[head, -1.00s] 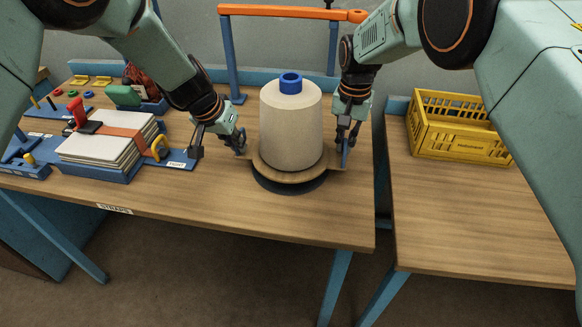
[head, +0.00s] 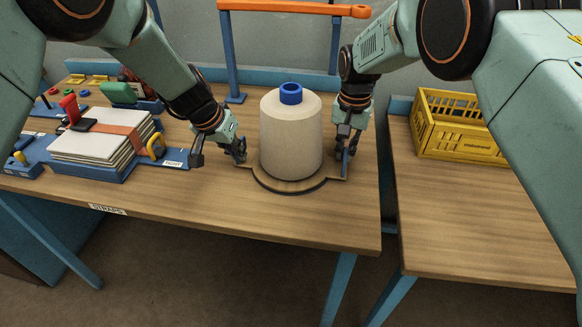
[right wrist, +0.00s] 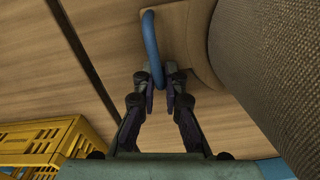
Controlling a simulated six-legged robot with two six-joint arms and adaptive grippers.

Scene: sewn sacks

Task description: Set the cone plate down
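The cone plate (head: 272,184) is a flat round wooden plate with a tab and blue handle on each side. It is level at the table's front, low over a dark round patch; I cannot tell whether it touches. A large beige cone (head: 290,140) with a blue top stands upright on it. My left gripper (head: 240,157) is at the plate's left handle, apparently shut on it, the grip partly hidden. My right gripper (head: 345,155) is at the right handle; the right wrist view shows its fingers (right wrist: 158,80) closed around the blue loop (right wrist: 150,35).
A strapped stack of pale sheets (head: 95,145) on a blue base lies left of the plate. A blue stand with an orange bar (head: 290,8) rises behind. A yellow crate (head: 460,125) is on the right table, across a gap. Table in front is clear.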

